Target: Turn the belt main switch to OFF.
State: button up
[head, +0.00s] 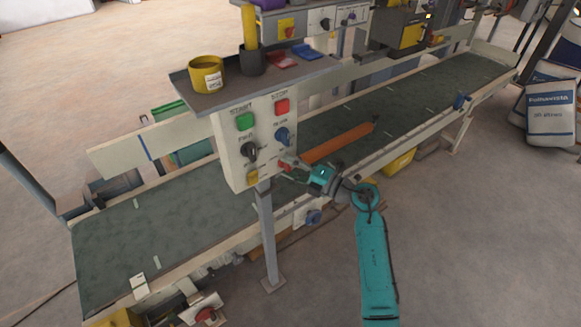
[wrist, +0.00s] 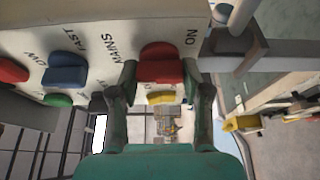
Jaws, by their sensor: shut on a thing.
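The control panel (head: 235,160) stands over the belt on a post. Its red main switch knob (head: 287,163) is at the lower right, and it fills the middle of the wrist view (wrist: 160,62). The lettering MAINS and ON shows beside it there. My gripper (head: 297,166) reaches the knob from the right. In the wrist view my gripper (wrist: 160,78) has one finger on each side of the red knob and is shut on it. The OFF mark cannot be made out, and the knob's exact angle is hard to tell.
The panel also carries a green START button (head: 244,121), a red STOP button (head: 282,106), a black knob (head: 249,151), a blue knob (head: 282,136) and a yellow button (head: 252,176). The shelf above holds a yellow pot (head: 206,74). The green belt (head: 170,225) runs behind.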

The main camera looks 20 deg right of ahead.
jog(key=shift+a, duration=0.1)
jog(key=o, duration=1.2)
jog(key=shift+c, duration=0.2)
jog(key=v, duration=1.2)
